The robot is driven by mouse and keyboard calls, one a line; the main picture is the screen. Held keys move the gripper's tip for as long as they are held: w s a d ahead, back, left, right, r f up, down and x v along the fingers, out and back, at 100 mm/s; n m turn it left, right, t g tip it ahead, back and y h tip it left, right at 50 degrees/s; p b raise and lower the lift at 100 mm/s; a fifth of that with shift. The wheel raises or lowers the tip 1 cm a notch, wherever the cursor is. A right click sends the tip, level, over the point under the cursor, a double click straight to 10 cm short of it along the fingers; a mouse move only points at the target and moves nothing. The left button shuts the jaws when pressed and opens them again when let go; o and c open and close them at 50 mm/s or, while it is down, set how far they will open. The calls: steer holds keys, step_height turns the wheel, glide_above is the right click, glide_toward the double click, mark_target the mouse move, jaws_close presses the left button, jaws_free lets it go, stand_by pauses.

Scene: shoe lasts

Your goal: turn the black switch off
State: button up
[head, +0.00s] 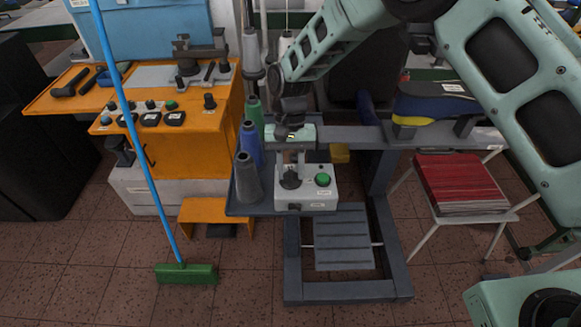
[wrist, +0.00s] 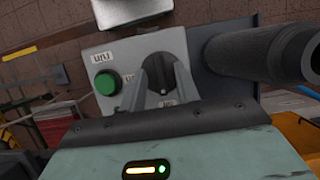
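The black switch (head: 291,180) is a round rotary knob on top of a light grey control box (head: 319,200), to the left of a green button (head: 323,179). My gripper (head: 290,163) points down right over the switch. In the wrist view, the switch (wrist: 158,68) lies between the two grey fingers of my gripper (wrist: 160,75), one on either side. The fingers look apart and I cannot tell if they touch the knob. The fingers and palm hide part of the switch. The green button (wrist: 107,84) is also clear in the wrist view.
Thread cones (head: 247,178) stand close to the left of the box; a dark one (wrist: 262,50) is near my gripper in the wrist view. An orange workbench (head: 205,130) and a blue-handled broom (head: 135,120) are further left. A red stack (head: 460,184) sits on a stool at right.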

steer(key=b+v, duration=0.3)
steer(key=v, duration=1.4)
steer(key=shift+r+b, duration=0.15)
steer(key=shift+b, duration=0.2)
steer(key=shift+w, duration=0.1)
